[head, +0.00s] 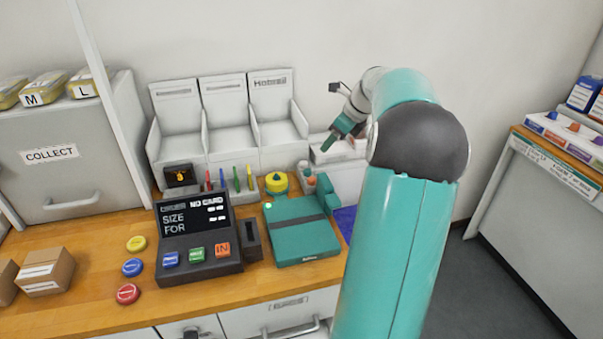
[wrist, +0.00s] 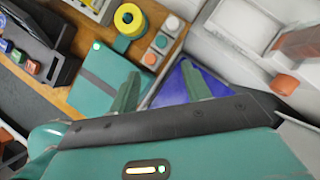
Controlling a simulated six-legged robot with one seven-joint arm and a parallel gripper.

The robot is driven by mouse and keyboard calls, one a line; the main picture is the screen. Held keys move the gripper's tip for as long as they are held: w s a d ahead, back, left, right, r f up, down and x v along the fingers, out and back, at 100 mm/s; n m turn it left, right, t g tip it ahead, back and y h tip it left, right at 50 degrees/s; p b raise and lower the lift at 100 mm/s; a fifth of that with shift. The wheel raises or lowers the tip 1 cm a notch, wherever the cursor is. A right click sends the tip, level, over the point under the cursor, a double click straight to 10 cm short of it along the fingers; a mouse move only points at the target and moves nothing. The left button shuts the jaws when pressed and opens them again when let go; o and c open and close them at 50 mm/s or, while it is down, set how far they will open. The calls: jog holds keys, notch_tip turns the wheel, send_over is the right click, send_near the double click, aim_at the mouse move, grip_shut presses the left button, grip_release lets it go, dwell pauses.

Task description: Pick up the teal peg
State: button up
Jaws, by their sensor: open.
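A teal block (head: 324,184) stands at the back right corner of the flat teal case (head: 300,232) in the head view. My gripper (head: 327,146) is raised above the back right of the counter, beyond the case. In the wrist view my gripper (wrist: 160,72) has its two green fingers apart, with nothing seen between them, over the case edge and a blue sheet (wrist: 172,90).
Upright coloured pens (head: 237,178) stand behind the black SIZE FOR console (head: 185,262). An orange-red piece (wrist: 285,84) lies by a white tray. Round buttons (head: 133,267) are at left.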

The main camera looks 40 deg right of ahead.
aim_at(308, 170)
jog(key=x, duration=1.3)
jog(key=shift+w+f, duration=0.1)
jog(key=shift+f, duration=0.3)
grip_shut()
